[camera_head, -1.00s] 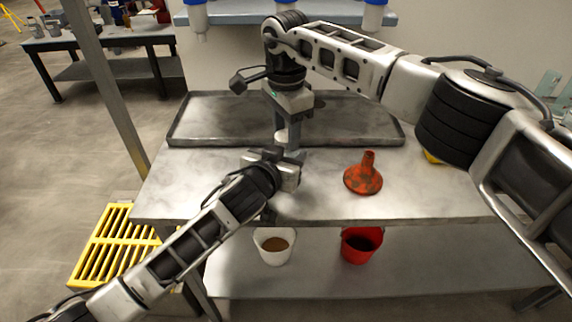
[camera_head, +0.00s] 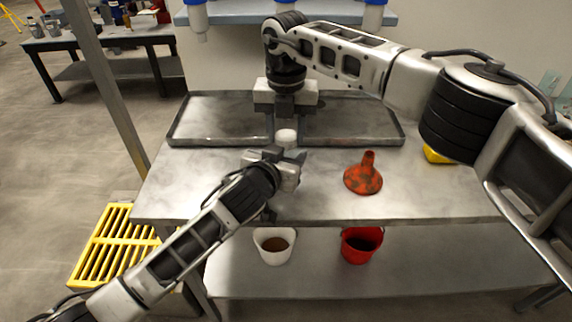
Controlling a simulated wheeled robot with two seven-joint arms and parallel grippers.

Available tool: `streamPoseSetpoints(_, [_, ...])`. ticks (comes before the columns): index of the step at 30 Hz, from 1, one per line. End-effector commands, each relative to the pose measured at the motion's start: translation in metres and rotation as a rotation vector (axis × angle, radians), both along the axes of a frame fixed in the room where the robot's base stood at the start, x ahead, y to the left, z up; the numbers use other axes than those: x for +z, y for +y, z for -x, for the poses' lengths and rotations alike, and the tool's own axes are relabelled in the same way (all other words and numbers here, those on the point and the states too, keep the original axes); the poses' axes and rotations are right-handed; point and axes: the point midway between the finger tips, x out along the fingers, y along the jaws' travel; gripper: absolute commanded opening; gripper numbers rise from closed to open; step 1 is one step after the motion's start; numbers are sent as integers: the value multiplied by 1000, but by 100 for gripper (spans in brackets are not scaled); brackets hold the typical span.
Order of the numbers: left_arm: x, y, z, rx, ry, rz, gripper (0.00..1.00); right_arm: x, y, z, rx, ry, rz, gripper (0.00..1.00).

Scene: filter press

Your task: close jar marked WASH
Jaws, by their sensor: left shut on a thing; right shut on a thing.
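A jar with a white lid (camera_head: 286,136) stands upright at the middle of the steel table, in front of the tray. Its body is mostly hidden by my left gripper, and no WASH label is readable. My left gripper (camera_head: 291,157) comes in from the lower left and is shut on the jar's body. My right gripper (camera_head: 287,130) points down from above, with one finger on each side of the white lid, and is shut on it. The exact contact is too small to see.
A shallow metal tray (camera_head: 215,139) lies along the back of the table (camera_head: 200,190). An orange-red funnel (camera_head: 363,178) stands to the right. A white bucket (camera_head: 272,248) and a red bucket (camera_head: 358,250) are on the lower shelf.

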Motion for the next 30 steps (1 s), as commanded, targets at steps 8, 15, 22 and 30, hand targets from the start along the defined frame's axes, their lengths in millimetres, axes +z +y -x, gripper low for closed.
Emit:
streamPoseSetpoints(8, [-1,1,0,2,1,-1,0,0,0,0,3,1,0,67])
streamPoseSetpoints(15, [0,1,0,2,1,-1,0,8,0,0,3,-2,0,67])
streamPoseSetpoints(22, [-1,1,0,1,1,-1,0,51,0,-1,3,-5,-1,67])
streamPoseSetpoints(30, [-1,1,0,1,1,-1,0,102,0,0,2,-3,-1,67])
